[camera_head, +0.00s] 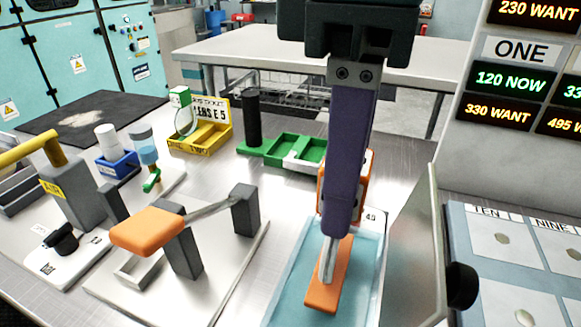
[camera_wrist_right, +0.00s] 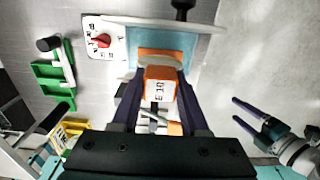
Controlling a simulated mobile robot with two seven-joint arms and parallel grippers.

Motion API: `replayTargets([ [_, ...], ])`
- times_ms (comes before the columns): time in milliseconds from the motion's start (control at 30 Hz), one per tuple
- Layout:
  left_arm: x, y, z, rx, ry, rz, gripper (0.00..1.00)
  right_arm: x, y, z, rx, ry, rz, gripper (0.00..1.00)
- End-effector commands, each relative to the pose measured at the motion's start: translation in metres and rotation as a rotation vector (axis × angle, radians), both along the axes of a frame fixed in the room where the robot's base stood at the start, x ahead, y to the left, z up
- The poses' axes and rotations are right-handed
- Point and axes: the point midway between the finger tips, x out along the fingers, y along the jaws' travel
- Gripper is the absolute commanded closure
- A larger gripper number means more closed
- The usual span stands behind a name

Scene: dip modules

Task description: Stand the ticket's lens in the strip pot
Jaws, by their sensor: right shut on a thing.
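The marks are too small to read surely. A yellow holder (camera_head: 190,142) with a card (camera_head: 209,107) reading something like "LENS 5" stands at the back. I cannot tell which thing is the strip pot. My left gripper (camera_wrist_right: 236,113) appears open and empty in the right wrist view.
A green tray (camera_head: 257,146) with a black post stands behind. An orange-padded lever stand (camera_head: 148,232) is left of the blue tray. An upright plate (camera_head: 432,250) with a black knob stands close on the right, beside a board of numbered discs (camera_head: 490,285).

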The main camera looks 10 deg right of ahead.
Motion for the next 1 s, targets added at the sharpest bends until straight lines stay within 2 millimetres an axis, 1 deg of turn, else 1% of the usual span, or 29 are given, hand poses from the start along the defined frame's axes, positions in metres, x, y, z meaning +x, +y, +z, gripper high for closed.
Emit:
replayTargets([
  [33,0.0,0.0,-0.003,0.0,0.0,0.0,0.2,-0.001,-0.001,-0.016,-0.002,0.005,-0.002,1.0],
  [133,0.0,0.0,-0.005,0.0,0.0,0.0,0.2,-0.001,-0.001,-0.037,-0.002,0.004,-0.002,1.0],
  [200,0.0,0.0,-0.006,0.0,0.0,0.0,0.2,-0.001,-0.001,-0.047,-0.002,0.003,-0.001,1.0],
  [367,0.0,0.0,-0.007,-0.001,0.0,0.0,0.2,0.0,-0.001,-0.06,-0.002,0.001,-0.002,1.0],
  [500,0.0,-0.001,-0.011,-0.003,-0.001,0.001,0.2,0.0,-0.001,-0.084,-0.002,0.003,-0.001,1.0],
  [600,0.0,-0.001,-0.012,-0.005,0.0,0.003,0.2,0.0,0.0,-0.095,-0.001,0.001,-0.001,1.0],
  [1000,0.0,-0.003,-0.011,-0.011,0.001,0.006,0.2,0.0,0.0,-0.1,0.0,0.0,0.0,1.0],
])
